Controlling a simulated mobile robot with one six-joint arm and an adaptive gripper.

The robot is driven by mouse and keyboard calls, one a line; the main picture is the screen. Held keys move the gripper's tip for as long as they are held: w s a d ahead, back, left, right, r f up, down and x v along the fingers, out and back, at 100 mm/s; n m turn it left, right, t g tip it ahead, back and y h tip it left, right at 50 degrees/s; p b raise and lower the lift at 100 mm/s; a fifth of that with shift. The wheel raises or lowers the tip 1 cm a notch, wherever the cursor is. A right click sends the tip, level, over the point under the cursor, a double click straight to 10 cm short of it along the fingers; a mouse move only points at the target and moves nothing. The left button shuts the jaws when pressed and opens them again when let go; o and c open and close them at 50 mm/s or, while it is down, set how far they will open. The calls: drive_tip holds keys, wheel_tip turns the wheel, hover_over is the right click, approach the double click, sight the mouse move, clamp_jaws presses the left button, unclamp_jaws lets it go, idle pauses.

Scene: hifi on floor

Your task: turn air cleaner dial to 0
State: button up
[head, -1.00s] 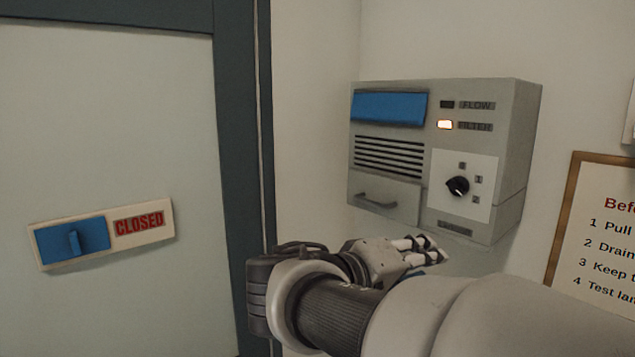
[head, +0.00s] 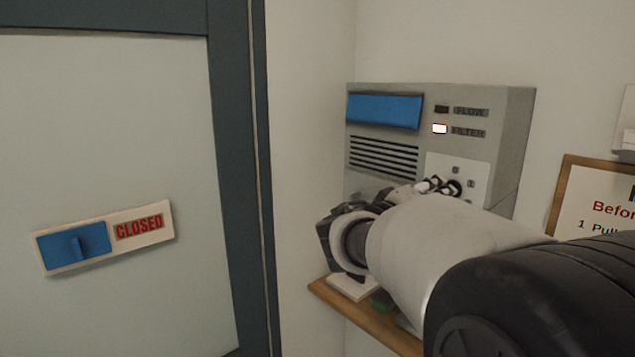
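The air cleaner (head: 385,138) is a grey box on the wall, with a blue panel, a vent grille and a lit FILTER lamp (head: 440,129). Its black dial (head: 454,187) sits on a pale plate at the lower right of the front. My gripper (head: 438,186) is in front of the air cleaner with its fingertips at the dial's left side. The fingers partly hide the dial, so its pointer cannot be read. I cannot tell whether they touch it or how far they are apart. My arm hides the lower part of the box.
A wooden shelf (head: 325,291) with small items lies below the air cleaner, partly behind my arm. A framed notice (head: 590,205) hangs at the right. A door with a blue latch (head: 75,246) marked CLOSED (head: 139,226) is at the left.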

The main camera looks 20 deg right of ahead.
drive_tip(key=shift+x, duration=1.7)
drive_tip(key=shift+c, duration=0.6)
clamp_jaws()
